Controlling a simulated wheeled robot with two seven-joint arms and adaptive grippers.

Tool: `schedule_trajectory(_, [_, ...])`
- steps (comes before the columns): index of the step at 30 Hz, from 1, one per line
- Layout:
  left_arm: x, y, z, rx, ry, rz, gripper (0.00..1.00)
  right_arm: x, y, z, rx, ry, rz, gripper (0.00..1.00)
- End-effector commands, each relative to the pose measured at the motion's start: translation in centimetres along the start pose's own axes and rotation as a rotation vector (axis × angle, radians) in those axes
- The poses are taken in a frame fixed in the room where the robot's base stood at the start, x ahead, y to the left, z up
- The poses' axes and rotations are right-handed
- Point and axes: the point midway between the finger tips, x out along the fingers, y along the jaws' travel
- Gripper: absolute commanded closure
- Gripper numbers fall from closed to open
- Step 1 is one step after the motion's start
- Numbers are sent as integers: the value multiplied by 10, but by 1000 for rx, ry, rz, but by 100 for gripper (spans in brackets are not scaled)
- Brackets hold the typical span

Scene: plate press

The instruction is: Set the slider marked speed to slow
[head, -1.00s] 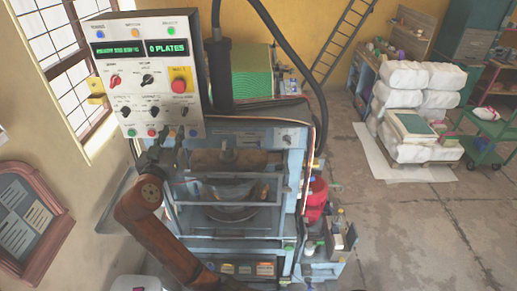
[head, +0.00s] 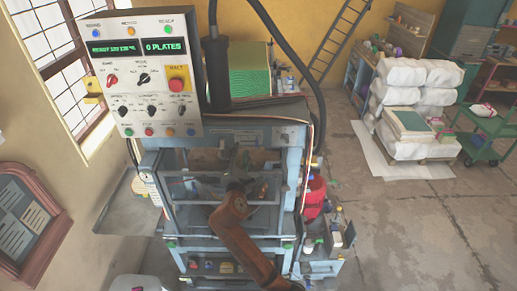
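The control box (head: 150,75) hangs at the upper left, with a lit green display, a "0 PLATES" display, several knobs and a red button (head: 177,85). Its small labels are too small to read surely, and I cannot make out a slider marked speed. The plate press (head: 280,222) stands below and right of the box. My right gripper (head: 241,168) is in front of the press's upper opening, away from the box. It is dark and small against the machine, and its fingers do not show clearly. My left gripper is not in view.
A black hose arches over the press. A green stack (head: 250,72) stands behind it. A red bucket (head: 315,195) and a bin of bottles (head: 325,245) stand at its right. White sacks (head: 415,85) are piled farther right. The floor (head: 420,235) at right is clear.

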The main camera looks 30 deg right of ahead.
Motion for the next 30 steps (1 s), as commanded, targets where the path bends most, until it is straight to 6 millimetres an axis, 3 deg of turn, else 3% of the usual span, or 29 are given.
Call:
schedule_trajectory(3, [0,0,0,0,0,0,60,0,-29,6,-315,8,10,72])
schedule_trajectory(6, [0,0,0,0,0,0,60,-1,-45,8,-536,14,23,72])
schedule_trajectory(12, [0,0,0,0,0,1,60,-3,-61,11,-783,21,39,72])
schedule_trajectory(17, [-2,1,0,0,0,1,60,6,-64,13,-819,19,38,72])
schedule_trajectory(30, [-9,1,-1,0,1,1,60,68,-63,12,-815,19,37,72])
